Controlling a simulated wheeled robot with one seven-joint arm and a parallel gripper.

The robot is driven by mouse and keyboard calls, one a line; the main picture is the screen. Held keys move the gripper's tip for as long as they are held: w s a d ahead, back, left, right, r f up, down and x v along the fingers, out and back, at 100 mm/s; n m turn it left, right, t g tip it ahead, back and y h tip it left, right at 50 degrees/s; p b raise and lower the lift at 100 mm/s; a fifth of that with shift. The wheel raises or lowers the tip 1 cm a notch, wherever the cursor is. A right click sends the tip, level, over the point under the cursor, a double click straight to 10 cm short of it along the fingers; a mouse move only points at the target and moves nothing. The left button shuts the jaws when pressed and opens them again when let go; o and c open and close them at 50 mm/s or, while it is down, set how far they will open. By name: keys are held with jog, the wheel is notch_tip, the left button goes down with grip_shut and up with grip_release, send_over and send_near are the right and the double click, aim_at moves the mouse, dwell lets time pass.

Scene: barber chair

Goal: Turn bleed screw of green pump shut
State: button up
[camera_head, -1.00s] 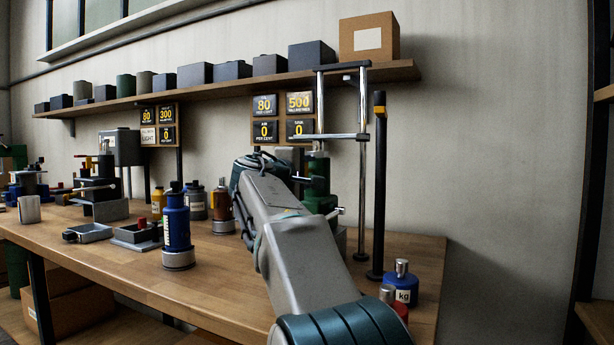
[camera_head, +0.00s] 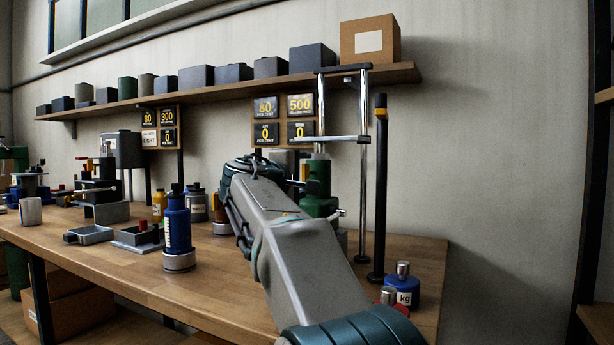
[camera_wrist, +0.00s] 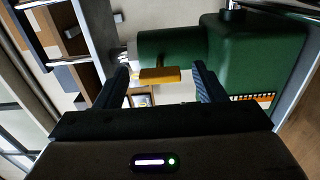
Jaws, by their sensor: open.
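The green pump (camera_head: 317,188) stands on the bench behind my arm, partly hidden by it. In the wrist view its green body (camera_wrist: 255,55) fills the upper right, with a green cylinder (camera_wrist: 170,45) sticking out to the left. A small yellow tab (camera_wrist: 159,75), which looks like the bleed screw's handle, sits just below that cylinder. My gripper (camera_wrist: 161,70) is open, with one finger on each side of the yellow tab and visible gaps to it. In the head view my gripper is hidden behind my arm.
A metal frame (camera_head: 363,170) and a black post (camera_head: 380,190) stand right of the pump. A blue kg weight (camera_head: 402,290) is at the bench's right end. A blue bottle (camera_head: 177,230) stands left of my arm. Gauge signs (camera_head: 283,120) hang behind.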

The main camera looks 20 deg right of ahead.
jog(key=v, duration=1.1)
jog(key=shift+a+p, duration=0.15)
jog(key=shift+p, duration=0.2)
jog(key=shift+s, duration=0.2)
